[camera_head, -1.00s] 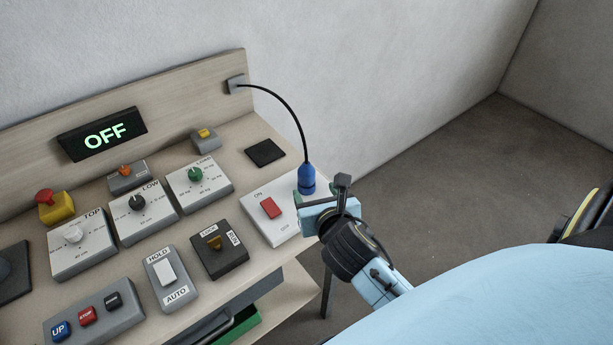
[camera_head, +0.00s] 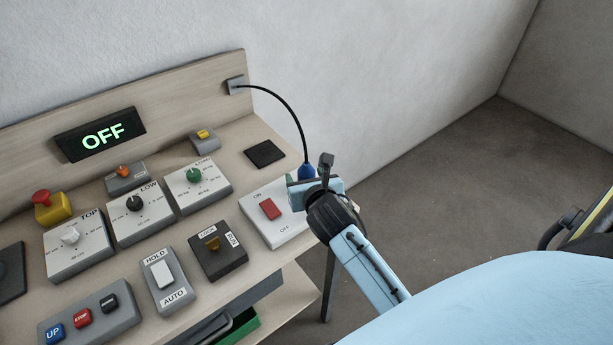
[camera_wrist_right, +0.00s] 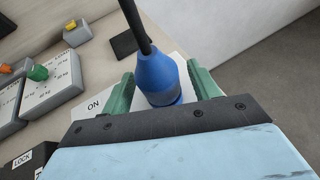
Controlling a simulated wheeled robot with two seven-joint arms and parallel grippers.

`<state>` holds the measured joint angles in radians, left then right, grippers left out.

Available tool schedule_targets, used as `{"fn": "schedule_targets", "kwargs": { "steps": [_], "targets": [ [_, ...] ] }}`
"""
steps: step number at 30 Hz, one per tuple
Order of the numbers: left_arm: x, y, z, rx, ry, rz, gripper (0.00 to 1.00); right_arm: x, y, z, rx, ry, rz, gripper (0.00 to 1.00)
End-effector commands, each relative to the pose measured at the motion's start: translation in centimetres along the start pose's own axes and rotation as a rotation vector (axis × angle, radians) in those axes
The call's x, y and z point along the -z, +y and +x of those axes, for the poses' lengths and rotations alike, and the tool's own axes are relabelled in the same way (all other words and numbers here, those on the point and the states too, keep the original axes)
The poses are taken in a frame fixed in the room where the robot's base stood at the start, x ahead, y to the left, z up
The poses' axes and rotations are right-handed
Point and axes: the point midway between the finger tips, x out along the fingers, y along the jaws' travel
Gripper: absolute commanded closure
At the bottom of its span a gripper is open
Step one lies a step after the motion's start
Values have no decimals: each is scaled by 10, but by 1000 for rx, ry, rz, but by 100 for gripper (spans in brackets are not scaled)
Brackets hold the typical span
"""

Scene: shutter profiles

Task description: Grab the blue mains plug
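The blue mains plug (camera_head: 306,171) stands upright on the white ON/OFF switch plate (camera_head: 283,232) at the bench's right end. My left gripper is not in view.
A red rocker switch (camera_head: 269,209) is just left of the plug. A black square pad (camera_head: 264,154) lies behind it. Knob boxes and a black LOCK/RUN box (camera_head: 217,251) fill the bench to the left. The display (camera_head: 101,134) reads OFF. Open floor lies right.

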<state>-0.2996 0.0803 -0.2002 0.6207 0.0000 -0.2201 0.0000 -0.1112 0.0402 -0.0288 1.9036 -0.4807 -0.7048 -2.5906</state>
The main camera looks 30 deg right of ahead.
Motion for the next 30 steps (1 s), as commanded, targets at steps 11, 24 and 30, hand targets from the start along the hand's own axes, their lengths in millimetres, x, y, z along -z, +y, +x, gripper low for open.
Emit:
{"fn": "schedule_targets", "kwargs": {
  "steps": [11,24,30],
  "targets": [
    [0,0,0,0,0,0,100,0,0,0,0,-1,0,86],
    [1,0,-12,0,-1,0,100,-34,-1,-14,0,-6,-3,87],
    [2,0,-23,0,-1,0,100,-71,0,-29,-1,-5,-2,87]
  ]
}}
